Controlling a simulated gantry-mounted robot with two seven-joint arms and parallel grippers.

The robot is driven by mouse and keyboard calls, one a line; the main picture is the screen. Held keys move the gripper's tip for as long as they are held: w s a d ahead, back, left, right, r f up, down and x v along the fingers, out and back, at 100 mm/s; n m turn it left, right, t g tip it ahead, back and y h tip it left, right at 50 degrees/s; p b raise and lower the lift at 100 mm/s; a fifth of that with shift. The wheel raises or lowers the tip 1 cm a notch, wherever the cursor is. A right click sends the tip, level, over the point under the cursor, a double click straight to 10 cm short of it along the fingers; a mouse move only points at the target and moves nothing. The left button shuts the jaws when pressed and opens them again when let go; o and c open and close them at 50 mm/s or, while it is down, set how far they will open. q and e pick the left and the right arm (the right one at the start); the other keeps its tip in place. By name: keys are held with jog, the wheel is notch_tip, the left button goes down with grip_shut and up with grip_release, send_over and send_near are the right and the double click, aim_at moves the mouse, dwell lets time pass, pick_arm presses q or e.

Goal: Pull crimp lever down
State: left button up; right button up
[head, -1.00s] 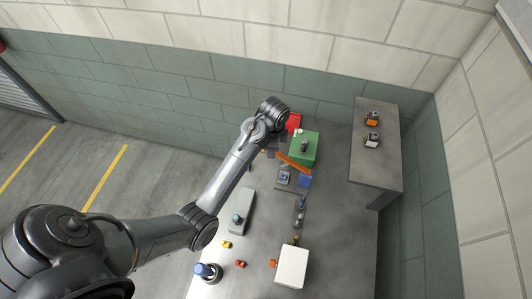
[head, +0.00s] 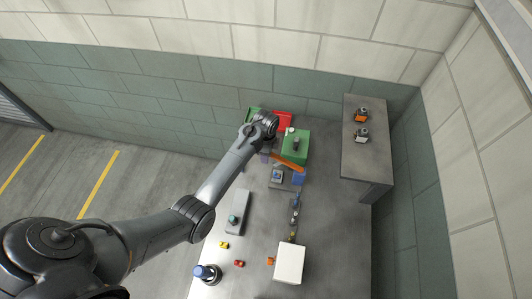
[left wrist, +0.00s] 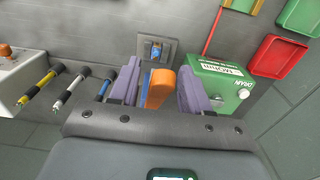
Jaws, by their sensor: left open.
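The orange crimp lever (head: 289,161) slants beside a green box in the head view. In the left wrist view the orange lever (left wrist: 158,89) stands between the two purple fingers of my left gripper (left wrist: 157,82). The fingers are open, with a visible gap on each side of the lever. In the head view my left wrist hangs over the far end of the bench, just left of the lever, and mostly hides the gripper. A small blue part in a grey fixture (left wrist: 157,50) sits beyond the lever. My right gripper is not in view.
The green box (left wrist: 217,84) stands close to the right finger. Red (left wrist: 278,56) and green bins lie behind it. Several coloured pens project from a white block (head: 290,262). A grey side table (head: 365,175) stands to the right. The bench's right front is clear.

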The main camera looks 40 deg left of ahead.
pick_arm(q)
jog(key=shift+f, duration=0.55)
grip_shut()
